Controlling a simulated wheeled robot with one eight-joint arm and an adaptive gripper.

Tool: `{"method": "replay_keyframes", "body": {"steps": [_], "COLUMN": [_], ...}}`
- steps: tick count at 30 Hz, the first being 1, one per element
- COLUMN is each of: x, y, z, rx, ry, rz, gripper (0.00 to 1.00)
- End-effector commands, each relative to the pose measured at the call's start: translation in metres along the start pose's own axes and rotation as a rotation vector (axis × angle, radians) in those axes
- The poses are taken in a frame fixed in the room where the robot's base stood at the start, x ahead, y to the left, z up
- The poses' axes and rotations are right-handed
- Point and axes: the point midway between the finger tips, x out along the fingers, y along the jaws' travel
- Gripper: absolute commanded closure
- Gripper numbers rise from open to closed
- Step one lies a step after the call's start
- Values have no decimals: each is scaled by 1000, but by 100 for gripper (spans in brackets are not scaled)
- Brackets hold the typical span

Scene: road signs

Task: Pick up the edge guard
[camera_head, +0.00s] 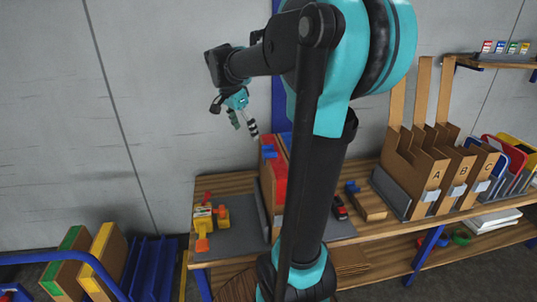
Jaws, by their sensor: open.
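My gripper (244,126) is at the upper middle of the head view, in front of the grey wall. Its two fingers point down and are open, with nothing visible between them. It is above the wooden bench (235,182), apart from everything on it. I cannot tell for sure which thing is the edge guard. Small red and blue pieces (270,152) show at the upright brown cardboard (265,190) below and right of the gripper. Another small blue piece (352,187) lies right of my arm. My arm hides the bench's middle.
Yellow and red tools (203,221) stand at the bench's left. Cardboard holders marked A, B and C (433,175) stand at the right, beside coloured frames (505,152). A shelf (500,62) is at upper right. A blue rack (150,268) stands lower left.

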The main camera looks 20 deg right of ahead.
Motion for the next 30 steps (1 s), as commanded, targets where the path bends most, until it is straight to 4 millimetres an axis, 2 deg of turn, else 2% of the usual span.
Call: {"method": "replay_keyframes", "body": {"steps": [1, 3, 6, 9, 12, 16, 30], "x": [-15, -34, -55, -68, -70, -55, 32], "y": [-2, -2, 0, 1, 2, 6, 25], "z": [-9, -19, -30, -37, -40, -40, -44], "rx": [89, 217, 361, 450, 491, 499, 496], "ry": [12, 34, 67, 92, 104, 106, 104], "rz": [42, 97, 154, 186, 199, 201, 200], "gripper": [22, 22, 22, 22, 22, 22, 22]}}
